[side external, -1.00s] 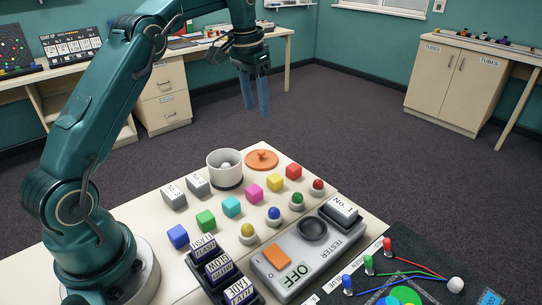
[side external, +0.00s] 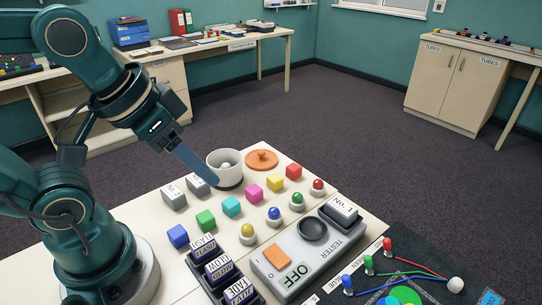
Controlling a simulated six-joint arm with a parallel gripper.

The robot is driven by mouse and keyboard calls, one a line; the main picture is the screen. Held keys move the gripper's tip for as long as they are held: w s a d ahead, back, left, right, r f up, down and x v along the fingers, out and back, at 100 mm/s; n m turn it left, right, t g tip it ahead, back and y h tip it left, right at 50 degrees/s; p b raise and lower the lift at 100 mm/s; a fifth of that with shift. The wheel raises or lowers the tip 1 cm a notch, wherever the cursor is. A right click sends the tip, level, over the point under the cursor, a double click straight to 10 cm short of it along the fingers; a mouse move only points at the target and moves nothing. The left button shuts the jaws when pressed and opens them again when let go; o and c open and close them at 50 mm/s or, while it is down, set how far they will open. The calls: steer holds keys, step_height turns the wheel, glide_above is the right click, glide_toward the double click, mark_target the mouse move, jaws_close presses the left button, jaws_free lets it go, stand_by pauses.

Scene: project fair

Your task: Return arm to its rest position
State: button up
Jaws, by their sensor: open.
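My gripper (side external: 192,163) is in the left half of the side external view, above the back left part of the work table. Its blue-grey fingers point down and to the right; one hides the other from this angle. The gripper is open.
The table holds several coloured cubes, including a blue cube (side external: 178,236) and a red cube (side external: 294,171), several coloured bulbs, an orange lid (side external: 261,159), a block marked No. 3 (side external: 173,196) and a grey tester (side external: 300,255) reading OFF. Open floor (side external: 350,130) lies beyond.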

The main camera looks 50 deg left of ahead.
steer(key=shift+s+d+f, duration=0.15)
steer(key=shift+s+f, duration=0.35)
